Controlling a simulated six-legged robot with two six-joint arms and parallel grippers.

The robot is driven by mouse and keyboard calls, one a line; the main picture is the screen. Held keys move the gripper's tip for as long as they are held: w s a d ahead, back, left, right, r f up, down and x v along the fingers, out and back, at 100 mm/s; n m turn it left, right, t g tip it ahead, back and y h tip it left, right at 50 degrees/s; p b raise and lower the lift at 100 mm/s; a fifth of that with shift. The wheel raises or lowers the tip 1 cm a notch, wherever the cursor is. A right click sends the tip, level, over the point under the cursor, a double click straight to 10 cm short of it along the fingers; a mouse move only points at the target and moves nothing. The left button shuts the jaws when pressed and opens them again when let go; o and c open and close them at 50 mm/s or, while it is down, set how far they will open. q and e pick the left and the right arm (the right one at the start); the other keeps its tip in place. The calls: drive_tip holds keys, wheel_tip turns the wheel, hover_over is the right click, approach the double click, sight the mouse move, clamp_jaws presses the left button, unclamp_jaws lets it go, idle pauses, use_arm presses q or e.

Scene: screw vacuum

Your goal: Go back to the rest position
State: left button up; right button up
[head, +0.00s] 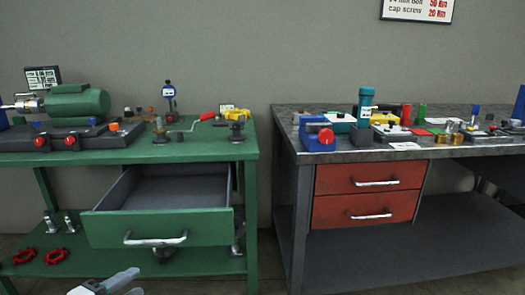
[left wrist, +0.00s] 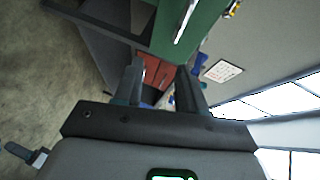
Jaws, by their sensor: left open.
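My left gripper (head: 128,284) shows at the bottom edge of the head view, in front of the green workbench and below its pulled-out drawer. In the left wrist view its two fingers (left wrist: 160,68) stand apart with nothing held between them. Most of the left arm is outside the head view.
The green workbench (head: 200,150) has its drawer (head: 158,229) open towards me. A motor (head: 80,103) and tools stand on top; red handwheels (head: 54,255) lie on its lower shelf. A grey bench (head: 340,157) with shut red drawers (head: 370,177) stands right, across a gap.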

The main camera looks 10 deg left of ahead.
use_arm(q)
drive_tip(key=w+d+f+n+g+h, duration=0.2)
drive_tip(key=w+d+f+g+h, duration=0.1)
drive_tip(key=d+f, duration=0.75)
drive_tip(key=s+d+f+n+g+y, duration=0.1)
drive_tip(key=s+d+f+n+g, duration=0.15)
drive_tip(key=d+f+n, duration=0.4)
drive_tip(key=s+d+f+n+g, duration=0.1)
drive_tip(key=s+d+f+g, duration=0.15)
drive_tip(key=f, duration=0.75)
drive_tip(key=s+d+f+n+g+y, duration=0.1)
drive_tip(key=s+f+n+g+y, duration=0.15)
drive_tip(key=s+f+n, duration=0.35)
drive_tip(key=s+f+n+g+y, duration=0.1)
drive_tip(key=s+f+n+g, duration=0.25)
drive_tip(key=s+n, duration=0.4)
wheel_tip(320, 180, up, 31)
drive_tip(key=d+m+p, duration=0.1)
drive_tip(key=p, duration=3)
drive_tip(key=shift+s+h, duration=0.35)
drive_tip(key=shift+d, duration=0.1)
